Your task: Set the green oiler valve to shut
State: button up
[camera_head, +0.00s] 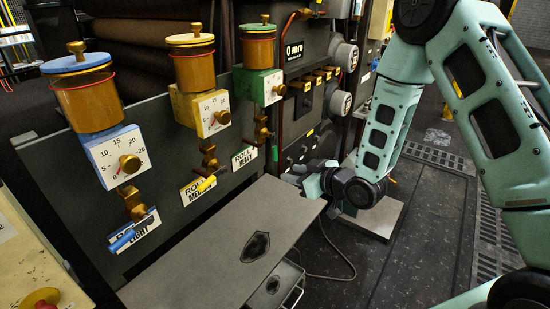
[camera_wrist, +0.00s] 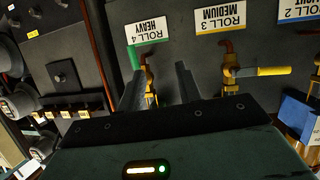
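The green oiler (camera_head: 258,84) is the farthest of three oilers on the dark panel in the head view. Its brass valve (camera_head: 262,131) sits below it by the ROLL HEAVY label. In the wrist view, which is upside down, the brass valve (camera_wrist: 149,78) has a green lever (camera_wrist: 134,57) beside the ROLL 4 HEAVY label, pointing roughly at a right angle to the yellow lever. My gripper (camera_wrist: 160,72) is open, its fingers either side of the brass valve in the picture. I cannot tell whether they touch it. My gripper (camera_head: 300,172) is partly hidden in the head view.
A grey table top (camera_head: 215,255) stands in front of the panel. Gauges and dark boxes (camera_head: 310,85) are right of the green oiler. Floor is open at right.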

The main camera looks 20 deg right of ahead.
aim_at(275, 153)
jog(key=d+f+m+t+y, duration=0.1)
jog(key=d+f+t, duration=0.25)
jog(key=d, duration=0.25)
jog(key=x, duration=0.5)
jog(key=r+p+x, duration=0.1)
jog(key=x, duration=1)
jog(key=shift+w+a+r, duration=0.15)
jog(key=shift+w+r, duration=0.05)
jog(key=shift+w, duration=0.15)
grip_shut()
